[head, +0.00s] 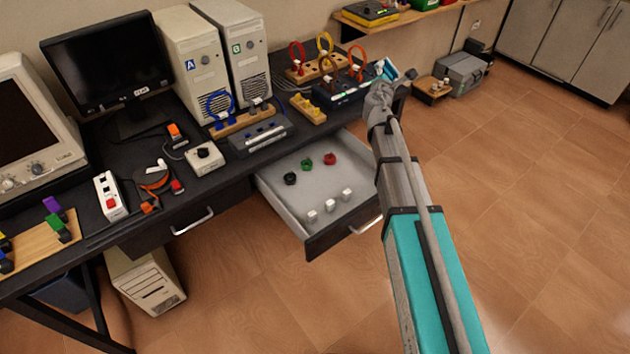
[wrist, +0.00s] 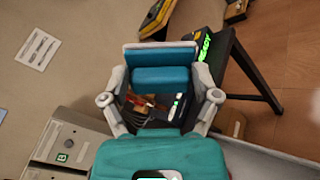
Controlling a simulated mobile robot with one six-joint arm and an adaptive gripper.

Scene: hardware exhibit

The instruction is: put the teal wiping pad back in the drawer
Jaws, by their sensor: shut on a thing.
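The teal wiping pad (wrist: 160,76) is between the two grey fingers of my gripper (wrist: 162,88) in the wrist view, and the gripper is shut on it. In the head view my gripper (head: 388,78) is at the end of the raised arm, over the right end of the desk, with teal and white showing at its tip. The drawer (head: 308,190) is pulled open under the desk, to the left of and below my gripper. Inside are black, green and red knobs and three small white blocks. My arm hides part of the drawer's right side.
A board with coloured cable loops (head: 318,68) and a dark device (head: 335,92) stand beside my gripper. A second drawer (head: 185,222) is shut. The floor (head: 540,200) at right is clear.

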